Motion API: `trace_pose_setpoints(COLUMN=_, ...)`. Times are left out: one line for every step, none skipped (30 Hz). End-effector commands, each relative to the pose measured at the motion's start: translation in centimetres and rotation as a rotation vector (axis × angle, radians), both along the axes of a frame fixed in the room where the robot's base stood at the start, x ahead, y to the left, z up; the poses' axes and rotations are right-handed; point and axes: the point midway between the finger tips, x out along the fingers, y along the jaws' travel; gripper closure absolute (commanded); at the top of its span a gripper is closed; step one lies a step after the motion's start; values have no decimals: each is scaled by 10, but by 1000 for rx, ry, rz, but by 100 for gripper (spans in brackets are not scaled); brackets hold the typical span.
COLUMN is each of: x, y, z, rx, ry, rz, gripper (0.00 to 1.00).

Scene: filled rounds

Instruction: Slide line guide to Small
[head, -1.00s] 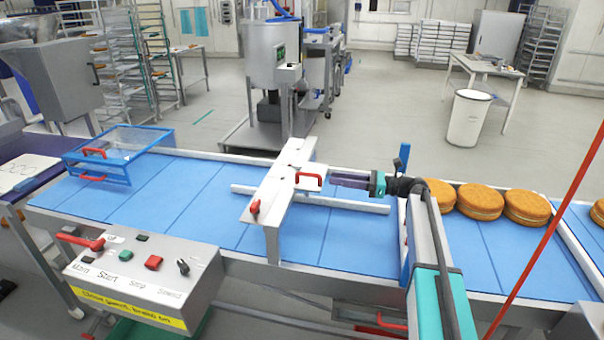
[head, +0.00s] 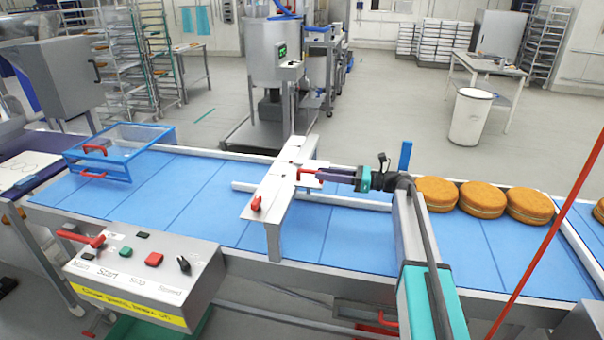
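The line guide is a white bridge plate (head: 277,196) across the blue conveyor belt, with white rails (head: 345,201) under it lying along the belt. A red handle (head: 308,176) stands on the right side of the plate, and a red knob (head: 256,203) sits near its front end. My gripper (head: 322,174) reaches in from the right, level, with its dark fingers at the red handle and partly covering it. I cannot tell whether the fingers are closed on it. Small dark marks show on the plate, but no size word is readable.
Several orange-brown filled rounds (head: 482,199) lie on the belt right of my arm. A control box (head: 145,275) with a red lever and buttons stands at the front left. A blue-framed clear guard (head: 122,148) covers the belt's left part. The belt between guard and guide is bare.

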Motion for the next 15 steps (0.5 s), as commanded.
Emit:
trace_pose_setpoints(x=1, y=9, z=-1, rx=1, ry=0, rz=3, gripper=69)
trace_pose_setpoints(x=2, y=13, z=-1, rx=0, ry=0, rz=2, gripper=69)
trace_pose_setpoints(x=4, y=18, z=-1, rx=0, ry=0, rz=2, gripper=69)
trace_pose_setpoints(x=4, y=23, z=-1, rx=0, ry=-1, rz=2, gripper=69)
trace_pose_setpoints(x=5, y=27, z=-2, rx=0, ry=-1, rz=3, gripper=69)
trace_pose_setpoints(x=6, y=33, z=-2, rx=0, ry=-1, rz=3, gripper=69)
trace_pose_setpoints(x=7, y=37, z=-2, rx=0, ry=-1, rz=3, gripper=69)
trace_pose_setpoints(x=8, y=41, z=-2, rx=0, ry=-1, rz=2, gripper=69)
trace_pose_setpoints(x=9, y=47, z=-2, rx=0, ry=-1, rz=2, gripper=69)
trace_pose_setpoints(x=10, y=52, z=-2, rx=0, ry=-1, rz=3, gripper=69)
trace_pose_setpoints(x=11, y=56, z=-2, rx=0, ry=-1, rz=3, gripper=69)
trace_pose_setpoints(x=12, y=61, z=-2, rx=1, ry=0, rz=3, gripper=69)
trace_pose_setpoints(x=13, y=65, z=-2, rx=0, ry=0, rz=2, gripper=69)
trace_pose_setpoints(x=14, y=68, z=-1, rx=0, ry=0, rz=2, gripper=69)
trace_pose_setpoints(x=14, y=73, z=-1, rx=0, ry=0, rz=2, gripper=69)
